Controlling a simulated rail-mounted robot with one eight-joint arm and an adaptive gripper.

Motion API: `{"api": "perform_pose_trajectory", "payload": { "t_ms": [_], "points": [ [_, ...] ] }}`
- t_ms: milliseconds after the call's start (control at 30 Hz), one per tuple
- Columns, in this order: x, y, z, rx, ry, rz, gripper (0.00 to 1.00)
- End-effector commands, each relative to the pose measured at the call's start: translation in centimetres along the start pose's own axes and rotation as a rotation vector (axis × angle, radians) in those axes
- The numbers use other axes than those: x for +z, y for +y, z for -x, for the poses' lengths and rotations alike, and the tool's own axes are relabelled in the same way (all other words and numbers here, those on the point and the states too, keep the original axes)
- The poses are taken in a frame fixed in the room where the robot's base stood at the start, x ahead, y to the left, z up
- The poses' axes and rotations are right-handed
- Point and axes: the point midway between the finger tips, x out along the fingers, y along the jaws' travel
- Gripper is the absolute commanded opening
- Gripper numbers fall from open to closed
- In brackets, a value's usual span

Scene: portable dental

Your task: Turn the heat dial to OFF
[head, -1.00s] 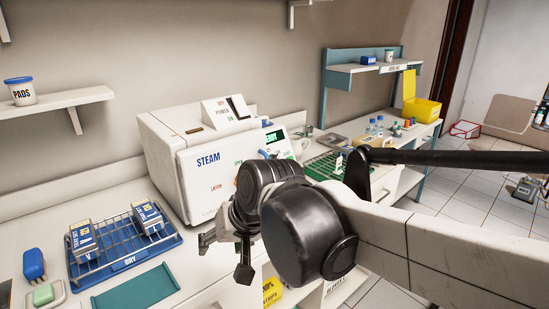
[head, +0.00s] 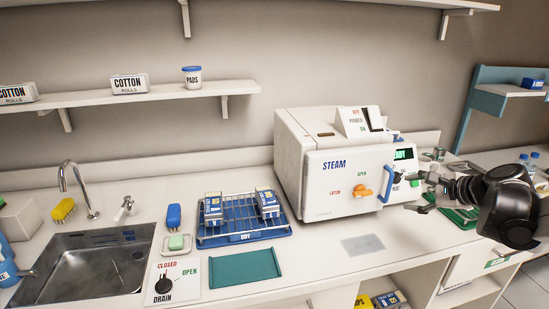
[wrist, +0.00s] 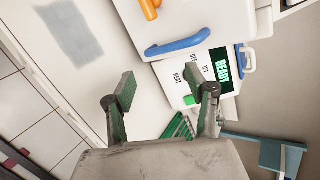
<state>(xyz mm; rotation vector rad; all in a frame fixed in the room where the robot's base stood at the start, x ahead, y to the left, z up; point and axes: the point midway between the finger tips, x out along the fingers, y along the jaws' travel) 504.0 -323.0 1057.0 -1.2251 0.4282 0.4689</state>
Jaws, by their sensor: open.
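The white STEAM sterilizer (head: 345,185) stands on the counter, with a READY display at its right front. The small dark heat dial (head: 397,178) seems to sit below that display, right of the blue handle (head: 384,185). Its pointer is too small to read. In the wrist view the OFF, 121 and HEAT marks show on the panel (wrist: 175,82), but I cannot make out the dial clearly; a finger may cover it. My gripper (head: 424,196) is just right of the panel. In the wrist view my gripper (wrist: 160,98) is open and empty, its fingers wide apart.
A green button (wrist: 190,100) is beside the right finger in the wrist view. An orange latch (head: 362,190) is on the sterilizer door. A blue rack (head: 243,237) with packs, a teal tray (head: 245,268) and a sink (head: 85,265) are to the left. A grey mat (head: 362,244) lies in front.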

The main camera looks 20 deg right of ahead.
Motion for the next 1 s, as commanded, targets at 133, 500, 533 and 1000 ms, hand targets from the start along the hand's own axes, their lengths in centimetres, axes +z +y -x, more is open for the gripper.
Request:
{"api": "perform_pose_trajectory", "payload": {
  "t_ms": [133, 500, 533, 1000],
  "points": [
    [-3.2, -1.6, -0.5, -0.080, -0.029, -0.282, 0.51],
    [-8.3, -2.9, -0.8, -0.203, -0.119, -0.748, 0.51],
    [-8.4, -2.9, -0.9, -0.205, -0.122, -0.758, 0.51],
    [-8.2, -4.4, -7.4, -0.204, -0.125, -0.763, 0.51]
  ]
}}
